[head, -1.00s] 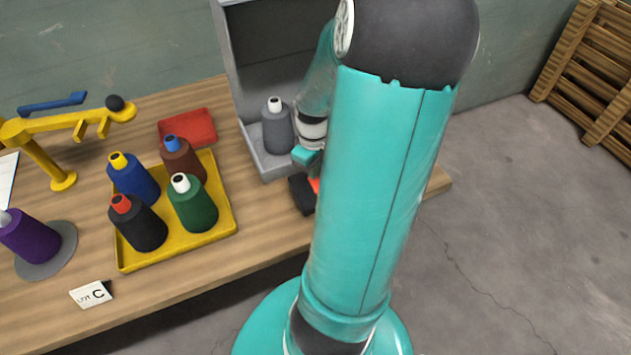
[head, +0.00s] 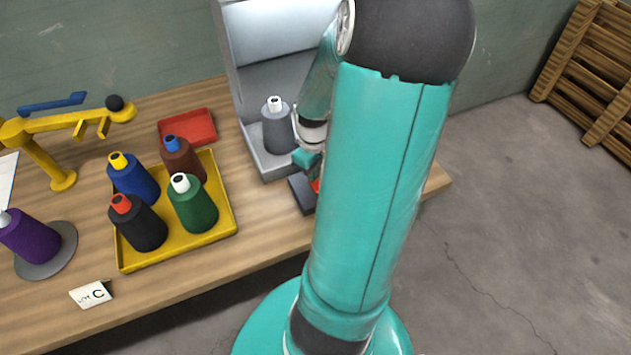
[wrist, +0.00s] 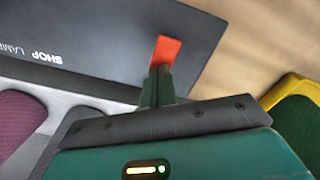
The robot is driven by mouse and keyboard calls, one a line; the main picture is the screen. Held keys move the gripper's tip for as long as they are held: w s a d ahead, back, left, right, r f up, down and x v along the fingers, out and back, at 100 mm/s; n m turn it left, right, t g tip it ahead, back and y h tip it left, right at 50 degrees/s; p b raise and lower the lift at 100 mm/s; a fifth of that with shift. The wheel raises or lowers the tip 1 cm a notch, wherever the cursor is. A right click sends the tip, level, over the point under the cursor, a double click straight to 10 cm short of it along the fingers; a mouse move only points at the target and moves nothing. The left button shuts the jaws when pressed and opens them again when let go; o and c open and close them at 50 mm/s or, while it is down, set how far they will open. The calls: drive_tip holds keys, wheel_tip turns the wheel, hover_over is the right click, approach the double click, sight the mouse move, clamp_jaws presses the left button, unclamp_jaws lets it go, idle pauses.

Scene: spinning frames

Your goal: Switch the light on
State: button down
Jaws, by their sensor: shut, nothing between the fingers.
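The light is a grey booth (head: 262,60) at the back of the bench, and its inside is bright. A dark switch box (head: 301,196) lies in front of it, partly hidden by my arm. In the wrist view the box's dark face (wrist: 100,38) carries upside-down lettering reading "SHOP" and part of another word. Its orange-red lever (wrist: 167,49) is right at the tips of my gripper (wrist: 159,72). The fingers are shut with nothing between them. They seem to touch the lever, but exact contact is hard to tell.
A grey cone of thread (head: 277,132) stands in the booth. A yellow tray (head: 222,222) with several cones is to the left, with a red tray (head: 187,127) behind it. A yellow stand (head: 45,160) and a purple cone (head: 30,238) are farther left.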

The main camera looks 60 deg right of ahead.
wheel_tip(320, 180, up, 7)
idle(0.8)
idle(0.5)
drive_tip(key=a+r+t, duration=0.2)
drive_tip(key=a+r, duration=0.3)
drive_tip(key=a, duration=0.5)
drive_tip(key=w+a+r+t, duration=0.1)
drive_tip(key=a+r, duration=0.5)
drive_tip(key=a, duration=0.4)
drive_tip(key=w+a+r+t, duration=0.1)
drive_tip(key=a+r, duration=0.4)
drive_tip(key=a, duration=0.5)
drive_tip(key=shift+r+t, duration=0.4)
drive_tip(key=shift+t, duration=0.4)
